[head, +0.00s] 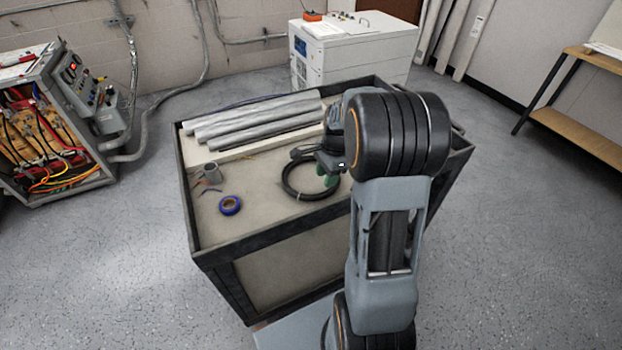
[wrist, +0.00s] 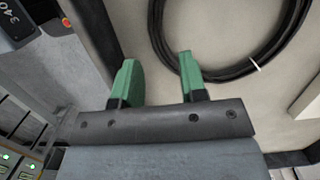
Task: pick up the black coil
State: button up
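The black coil (head: 308,192) lies flat on the bench top (head: 262,197), partly hidden behind my gripper in the head view. In the wrist view the coil (wrist: 233,70) runs across the upper right, with a light tie on its lower right side. My gripper (wrist: 157,80) has two green fingers, spread apart with nothing between them. The right finger overlaps the coil's lower left edge in the picture; I cannot tell whether it touches. In the head view my gripper (head: 329,170) is over the coil's right side.
Grey tubes (head: 255,120) lie along the bench's back. A blue tape roll (head: 230,205) and a grey cup-like piece (head: 212,172) sit at its left. The bench has a raised dark rim (head: 270,237). An open wired cabinet (head: 45,130) stands left, a white cabinet (head: 350,55) behind.

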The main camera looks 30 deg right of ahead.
aim_at(324, 192)
jog(key=shift+s+a+f+b, duration=0.1)
jog(key=shift+a+f+b, duration=0.1)
jog(key=shift+f, duration=1.5)
jog(key=shift+a+f+b, duration=0.1)
jog(key=shift+a+f, duration=0.1)
jog(key=shift+f, duration=1.45)
jog(key=shift+c, duration=0.3)
grip_shut()
jog(key=shift+r, duration=0.1)
